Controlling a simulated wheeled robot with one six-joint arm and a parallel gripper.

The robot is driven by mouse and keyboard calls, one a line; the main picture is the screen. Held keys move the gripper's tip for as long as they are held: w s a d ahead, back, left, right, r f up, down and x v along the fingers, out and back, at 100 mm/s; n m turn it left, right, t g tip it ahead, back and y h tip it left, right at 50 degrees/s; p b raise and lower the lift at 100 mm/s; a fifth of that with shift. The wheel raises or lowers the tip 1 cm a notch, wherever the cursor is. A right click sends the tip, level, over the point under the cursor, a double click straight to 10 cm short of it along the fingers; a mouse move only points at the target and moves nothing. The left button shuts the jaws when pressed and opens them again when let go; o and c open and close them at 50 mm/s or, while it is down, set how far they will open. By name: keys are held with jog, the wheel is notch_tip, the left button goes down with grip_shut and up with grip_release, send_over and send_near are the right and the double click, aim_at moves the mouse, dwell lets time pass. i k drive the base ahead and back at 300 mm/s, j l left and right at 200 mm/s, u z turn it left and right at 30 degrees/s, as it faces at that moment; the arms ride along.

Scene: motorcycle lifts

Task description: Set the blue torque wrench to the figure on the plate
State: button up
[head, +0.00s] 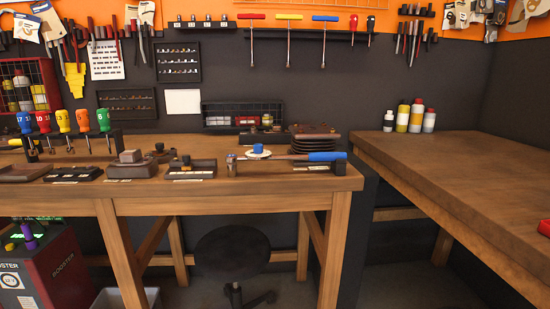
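The torque wrench with a blue handle (327,156) lies across the right part of the wooden bench, its metal head end (232,163) to the left. A cream disc with a blue knob (258,149) sits by its shaft. Any scale or setting on the wrench is too small to read. Small pale label plates lie on the bench, one below the handle (308,169) and one on a dark tray (188,176); I cannot read a figure on them. I cannot tell which plate is the task's. My gripper is not in view.
Small trays and blocks line the wooden bench (240,200), with coloured numbered screwdrivers (62,122) at left. A black stool (232,252) stands below. A second bench (460,165) at right has a largely bare top, with several bottles (415,116) behind. A red booster (60,275) stands lower left.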

aim_at(258, 149)
jog(key=i+l, duration=0.45)
jog(key=i, duration=0.2)
jog(key=i+l, duration=0.45)
jog(key=i, duration=0.15)
